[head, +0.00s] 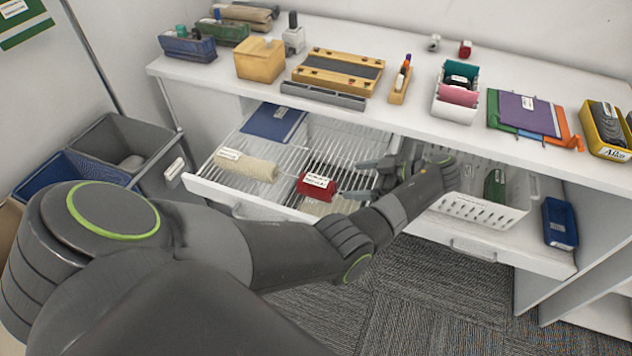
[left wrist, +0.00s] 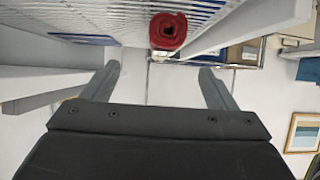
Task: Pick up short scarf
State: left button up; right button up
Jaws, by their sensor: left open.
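A small red roll with a white label (head: 316,186) lies in the open wire drawer (head: 207,187), near its front. A longer cream roll with a label (head: 246,166) lies to its left in the same drawer. The labels are too small to read, so I cannot tell for sure which is the short scarf. My left gripper (head: 352,178) is open and empty just right of the red roll, its fingers pointing toward it. In the left wrist view the red roll's spiral end (left wrist: 168,31) sits ahead of and between the open fingers (left wrist: 160,69). My right gripper is out of view.
A blue folder (head: 273,122) lies at the back of the wire drawer. A white basket (head: 482,209) and a blue tray (head: 559,222) sit in the open drawer to the right. The white countertop (head: 420,110) overhangs both drawers. Bins (head: 125,140) stand at the left.

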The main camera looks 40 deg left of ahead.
aim_at(325, 182)
pick_arm(q)
jog(key=b+x, duration=0.4)
jog(key=x, duration=0.2)
jog(key=shift+a+f, duration=0.2)
jog(key=shift+f, duration=0.05)
jog(key=shift+s+a, duration=0.15)
jog(key=shift+a, duration=0.2)
jog(key=b+x, duration=0.1)
jog(key=x, duration=0.1)
jog(key=b+x, duration=0.2)
jog(key=shift+s+a+f, duration=0.1)
jog(key=shift+s+a, duration=0.05)
jog(key=shift+s, duration=0.3)
jog(key=shift+a+b, duration=0.3)
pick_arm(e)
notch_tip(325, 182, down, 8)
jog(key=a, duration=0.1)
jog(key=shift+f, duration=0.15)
pick_arm(q)
jog(key=shift+s, duration=0.1)
jog(key=shift+c, duration=0.4)
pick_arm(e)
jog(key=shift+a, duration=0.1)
pick_arm(q)
jog(key=c, duration=1)
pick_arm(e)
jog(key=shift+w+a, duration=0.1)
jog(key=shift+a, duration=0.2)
pick_arm(q)
jog(key=shift+c, duration=0.2)
